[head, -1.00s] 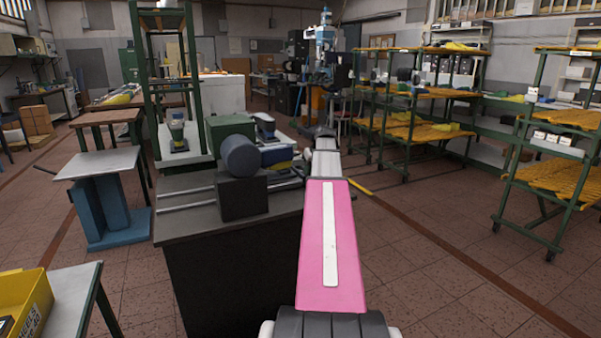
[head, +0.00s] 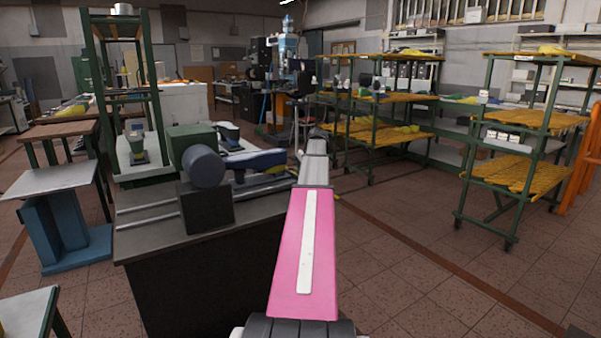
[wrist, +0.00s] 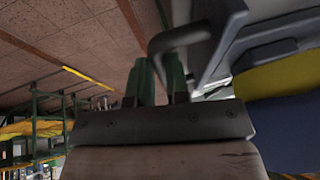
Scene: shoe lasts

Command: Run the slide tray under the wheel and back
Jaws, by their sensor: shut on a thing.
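In the wrist view my gripper (wrist: 158,85) has its green fingers shut on a dark grey bent handle (wrist: 180,38) at the edge of a grey-blue slide tray (wrist: 228,28). A blue and yellow shoe last (wrist: 285,85) lies beside it. In the head view the blue-topped last (head: 257,160) is right of the machine, near the far end of my pink arm link. The dark blue-grey wheel (head: 204,166) sticks out of a green housing (head: 188,137), above a dark block (head: 206,206). My fingers are hidden in the head view.
Two metal rails (head: 150,216) run across the dark bench (head: 190,268). A green rack (head: 158,90) stands behind at the left, and a grey-topped blue stand (head: 58,215) at far left. Shelf trolleys (head: 520,170) stand at the right. The tiled floor between is clear.

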